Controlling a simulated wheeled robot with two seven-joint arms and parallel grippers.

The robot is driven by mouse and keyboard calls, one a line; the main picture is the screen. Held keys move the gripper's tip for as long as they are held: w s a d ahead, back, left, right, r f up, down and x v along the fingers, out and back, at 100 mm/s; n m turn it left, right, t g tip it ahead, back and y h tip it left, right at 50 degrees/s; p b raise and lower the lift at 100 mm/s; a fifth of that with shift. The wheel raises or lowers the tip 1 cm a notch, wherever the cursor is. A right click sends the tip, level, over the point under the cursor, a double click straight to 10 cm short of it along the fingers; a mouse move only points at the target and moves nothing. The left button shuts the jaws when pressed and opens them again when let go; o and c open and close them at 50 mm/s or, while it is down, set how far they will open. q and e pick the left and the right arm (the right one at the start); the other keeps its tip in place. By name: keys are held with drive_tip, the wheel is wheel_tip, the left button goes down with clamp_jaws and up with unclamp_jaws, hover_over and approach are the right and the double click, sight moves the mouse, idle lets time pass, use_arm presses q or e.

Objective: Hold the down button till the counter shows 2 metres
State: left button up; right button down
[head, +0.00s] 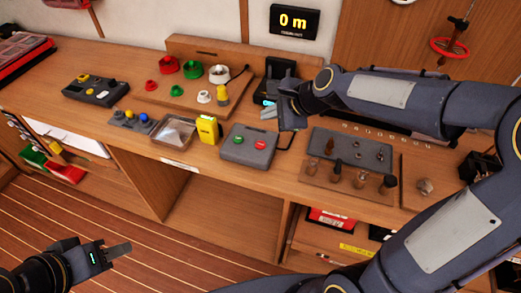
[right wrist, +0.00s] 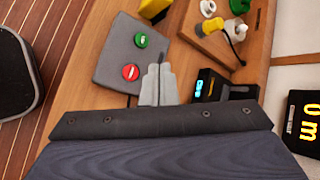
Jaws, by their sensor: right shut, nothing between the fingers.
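The grey button box (head: 236,155) sits near the bench's front edge, with a green button (head: 238,139) on the left and a red button (head: 260,145) on the right. Their white marks are too small to read. The counter (head: 294,21) on the wall shows 0 m. My right gripper (head: 268,110) is shut and empty, behind the box in the head view. In the right wrist view its fingertips (right wrist: 158,68) are just beside the box, apart from the red button (right wrist: 131,72) and green button (right wrist: 141,40). My left gripper (head: 124,249) is low over the floor; its opening is unclear.
A yellow device (head: 208,129) stands left of the box. Behind are a wooden board (head: 140,96) with red, green and white pieces and a dark device with a blue display (head: 265,99). A grey plate with pegs (head: 345,150) lies to the right.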

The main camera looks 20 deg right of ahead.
drive_tip(key=shift+w+a+f+m, duration=0.2)
drive_tip(key=shift+w+f+m, duration=0.2)
drive_tip(key=shift+w, duration=0.1)
drive_tip(key=shift+w+a+f+m, duration=0.15)
drive_tip(key=shift+w+f+m, duration=0.1)
drive_tip(key=shift+w+m, duration=0.2)
drive_tip(key=b, duration=0.8)
approach(257, 142)
drive_tip(key=w+a+f, duration=0.2)
drive_tip(key=w, duration=0.1)
drive_tip(key=shift+w+a+f, duration=0.1)
drive_tip(key=shift+w+a, duration=0.2)
drive_tip(key=shift+a, duration=0.1)
drive_tip(key=shift+f, duration=0.35)
drive_tip(key=shift+f+b, duration=0.4)
drive_tip(key=shift+b, duration=0.05)
drive_tip(key=shift+f+b, duration=0.35)
drive_tip(key=shift+f, duration=0.1)
idle(3.9)
